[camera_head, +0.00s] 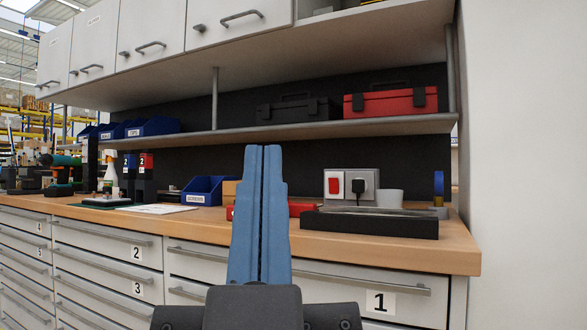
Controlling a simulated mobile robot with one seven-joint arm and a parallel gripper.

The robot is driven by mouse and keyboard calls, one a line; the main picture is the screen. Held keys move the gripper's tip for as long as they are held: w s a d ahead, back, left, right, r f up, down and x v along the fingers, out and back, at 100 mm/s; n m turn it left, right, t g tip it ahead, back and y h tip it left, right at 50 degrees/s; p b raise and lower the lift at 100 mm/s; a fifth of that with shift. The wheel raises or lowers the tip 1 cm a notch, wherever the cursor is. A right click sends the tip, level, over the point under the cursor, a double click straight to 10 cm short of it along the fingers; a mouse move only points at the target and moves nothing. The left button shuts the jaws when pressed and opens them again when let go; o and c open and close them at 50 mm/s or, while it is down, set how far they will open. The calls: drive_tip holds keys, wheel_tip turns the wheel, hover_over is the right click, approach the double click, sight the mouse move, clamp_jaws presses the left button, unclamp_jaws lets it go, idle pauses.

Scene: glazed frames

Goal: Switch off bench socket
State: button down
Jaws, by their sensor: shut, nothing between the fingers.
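The bench socket (348,185) is a grey-and-white plate on the dark back panel at the rear of the wooden bench. Its left half holds a red rocker switch (334,184).
A red item (300,208) and blue bin (208,190) stand left. A shelf (340,128) with red toolbox (392,101) hangs above.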

wheel_tip(320, 180, up, 14)
drive_tip(key=p, duration=1.2)
drive_tip(key=shift+w, duration=0.1)
